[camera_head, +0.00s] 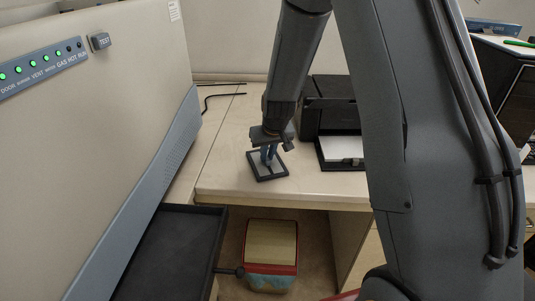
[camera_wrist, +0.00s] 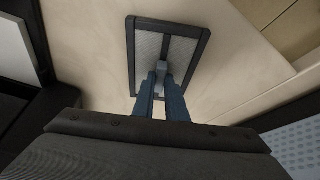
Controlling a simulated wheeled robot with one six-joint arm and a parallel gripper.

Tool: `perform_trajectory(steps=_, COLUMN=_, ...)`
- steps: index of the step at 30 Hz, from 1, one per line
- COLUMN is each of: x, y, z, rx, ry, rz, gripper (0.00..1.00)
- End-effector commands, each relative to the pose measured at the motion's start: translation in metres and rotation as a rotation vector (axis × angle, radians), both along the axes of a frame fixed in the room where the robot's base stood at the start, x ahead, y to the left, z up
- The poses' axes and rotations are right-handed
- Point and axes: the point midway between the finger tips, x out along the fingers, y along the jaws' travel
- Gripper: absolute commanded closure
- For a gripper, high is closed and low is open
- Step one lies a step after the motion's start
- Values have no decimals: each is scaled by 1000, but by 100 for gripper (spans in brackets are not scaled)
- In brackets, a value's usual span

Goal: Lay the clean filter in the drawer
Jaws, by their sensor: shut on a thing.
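The clean filter is a light mesh panel in a dark square frame (camera_head: 268,178), at the front of the table in the head view. It also shows in the wrist view (camera_wrist: 184,53), with a small grey grip at its middle. My gripper (camera_head: 269,156) is over the filter, its blue fingers (camera_wrist: 163,76) shut on that grip. Whether the filter touches the table or hangs just above it, I cannot tell. The drawer (camera_head: 168,255) is a dark, shallow, empty tray pulled out of the spectrometer, at lower left in the head view.
The spectrometer (camera_head: 95,120) fills the left side, with green lights on its panel. A dark printer-like box (camera_head: 335,110) stands on the table (camera_head: 225,150), right of the filter. A knobbed handle (camera_head: 238,272) juts from the drawer. A red-banded bin (camera_head: 271,269) stands below the table.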

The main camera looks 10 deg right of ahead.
Motion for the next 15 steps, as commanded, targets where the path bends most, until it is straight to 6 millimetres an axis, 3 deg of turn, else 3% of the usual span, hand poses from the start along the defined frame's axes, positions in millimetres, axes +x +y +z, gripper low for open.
perform_trajectory(steps=8, x=1, y=0, z=-3, rx=0, ry=-1, rz=0, gripper=100)
perform_trajectory(steps=9, x=0, y=0, z=-3, rx=0, ry=0, rz=1, gripper=86)
perform_trajectory(steps=12, x=0, y=0, z=-2, rx=0, ry=0, rz=0, gripper=70)
perform_trajectory(steps=15, x=0, y=0, z=-2, rx=0, ry=0, rz=0, gripper=69)
